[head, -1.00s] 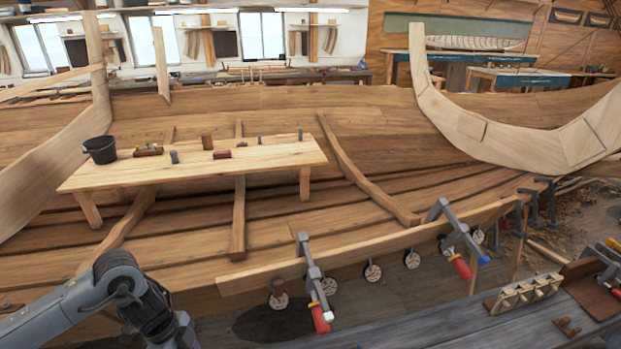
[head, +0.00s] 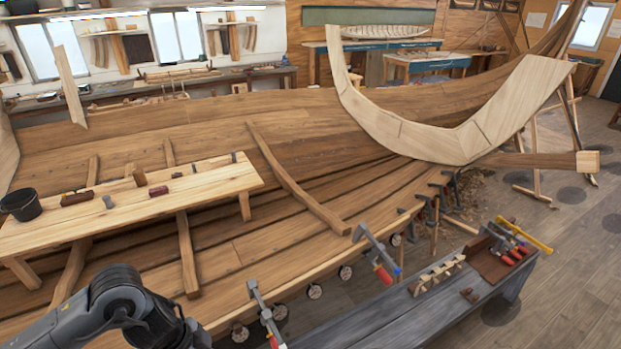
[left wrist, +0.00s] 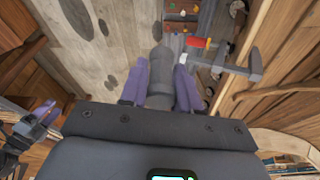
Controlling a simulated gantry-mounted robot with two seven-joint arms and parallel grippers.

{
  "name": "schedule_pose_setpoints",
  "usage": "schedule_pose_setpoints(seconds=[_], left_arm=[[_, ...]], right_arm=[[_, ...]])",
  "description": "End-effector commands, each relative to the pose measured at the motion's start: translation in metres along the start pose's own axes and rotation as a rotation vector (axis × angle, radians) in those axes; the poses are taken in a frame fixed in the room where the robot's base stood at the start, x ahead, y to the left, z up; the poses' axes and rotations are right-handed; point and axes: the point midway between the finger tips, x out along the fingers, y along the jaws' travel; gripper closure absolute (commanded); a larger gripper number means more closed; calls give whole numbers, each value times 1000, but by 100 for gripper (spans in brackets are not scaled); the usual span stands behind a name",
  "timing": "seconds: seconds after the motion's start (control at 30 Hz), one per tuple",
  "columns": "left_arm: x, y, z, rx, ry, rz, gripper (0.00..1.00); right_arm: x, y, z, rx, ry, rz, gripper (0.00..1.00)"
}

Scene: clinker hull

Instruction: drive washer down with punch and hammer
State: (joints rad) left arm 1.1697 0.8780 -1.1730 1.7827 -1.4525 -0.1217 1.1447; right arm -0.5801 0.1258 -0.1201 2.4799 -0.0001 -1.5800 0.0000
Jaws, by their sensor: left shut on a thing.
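In the left wrist view my left gripper (left wrist: 160,88) is shut on a dark grey, round-ended tool (left wrist: 160,68) between its purple fingers. I cannot tell from its shape whether it is the hammer or the punch. In the head view only my left arm shows at the bottom left, with its gripper out of frame. My right gripper (left wrist: 42,114) shows small at the left edge of the left wrist view, and its opening is unclear. I cannot make out the washer in either view.
A plank bench (head: 215,182) with a black bucket (head: 20,204) and small items stands on the hull (head: 300,130). Clamps, one (head: 374,255) red-handled, grip the hull's near edge. A grey bench (head: 360,318) carries a wooden rack (head: 437,273) and clamps. Open floor lies right.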

Motion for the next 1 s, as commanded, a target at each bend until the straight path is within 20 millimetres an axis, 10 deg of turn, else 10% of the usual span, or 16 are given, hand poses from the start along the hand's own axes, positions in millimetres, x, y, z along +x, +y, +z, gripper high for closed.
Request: schedule_pose_setpoints(seconds=[0.33,0.5,1.0], left_arm=[[-70,22,-43,-377,-2,-107,100],[-38,35,-24,-683,-2,-192,100],[-39,24,-20,-1180,1,-328,100]], right_arm=[[-99,2,-32,6,2,-5,36],[-93,2,-31,9,8,-7,36],[-91,2,-29,6,0,-5,36]])
